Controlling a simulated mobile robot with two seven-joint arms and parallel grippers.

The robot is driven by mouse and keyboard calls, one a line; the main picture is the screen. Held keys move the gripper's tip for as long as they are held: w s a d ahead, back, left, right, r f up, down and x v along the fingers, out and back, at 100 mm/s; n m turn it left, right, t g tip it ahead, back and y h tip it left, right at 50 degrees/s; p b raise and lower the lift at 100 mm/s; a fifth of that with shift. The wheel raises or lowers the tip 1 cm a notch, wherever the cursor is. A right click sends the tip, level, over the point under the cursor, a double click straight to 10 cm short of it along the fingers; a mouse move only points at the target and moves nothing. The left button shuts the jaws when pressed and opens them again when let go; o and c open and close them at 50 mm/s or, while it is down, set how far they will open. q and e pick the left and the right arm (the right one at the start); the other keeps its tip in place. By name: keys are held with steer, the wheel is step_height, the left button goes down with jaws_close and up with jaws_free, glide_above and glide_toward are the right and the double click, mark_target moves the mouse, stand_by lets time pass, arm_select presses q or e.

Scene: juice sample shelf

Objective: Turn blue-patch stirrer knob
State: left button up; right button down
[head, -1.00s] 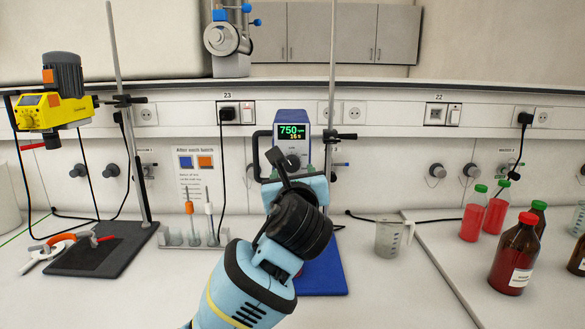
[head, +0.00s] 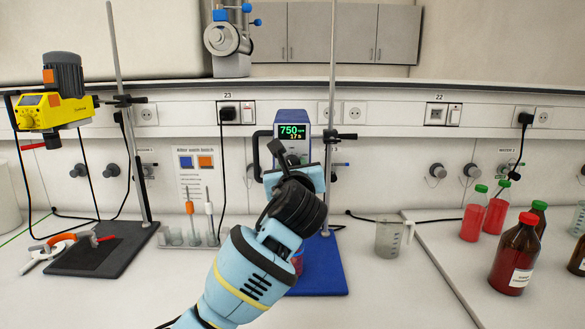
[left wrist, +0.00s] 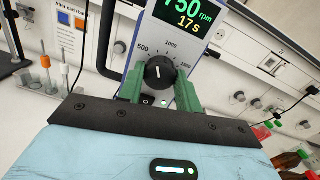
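The blue-and-white stirrer (head: 292,122) stands in the middle of the bench; its display reads 750 rpm and 17 s. Its round black knob (left wrist: 159,72) with a white pointer shows in the left wrist view, inside a dial marked 500, 1000 and 1500. The pointer aims about straight up in that view. My left gripper (left wrist: 160,88) faces the knob with its green fingers apart, one on each side of it. I cannot tell whether they touch it. In the head view my left gripper (head: 300,166) covers much of the stirrer's lower front. My right gripper is out of view.
A yellow stirrer (head: 52,110) hangs on a stand at left. A notice (head: 197,161) with blue and orange patches is on the wall. A beaker (head: 388,238) stands right of the blue base plate (head: 322,276); bottles (head: 516,252) stand farther right.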

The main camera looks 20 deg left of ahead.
arm_select(q)
steer(key=shift+c, duration=1.3)
steer(key=shift+n, duration=0.3)
steer(key=n, duration=1.6)
steer(key=shift+n+h, duration=0.4)
steer(key=o, duration=1)
steer(key=shift+r, duration=0.1)
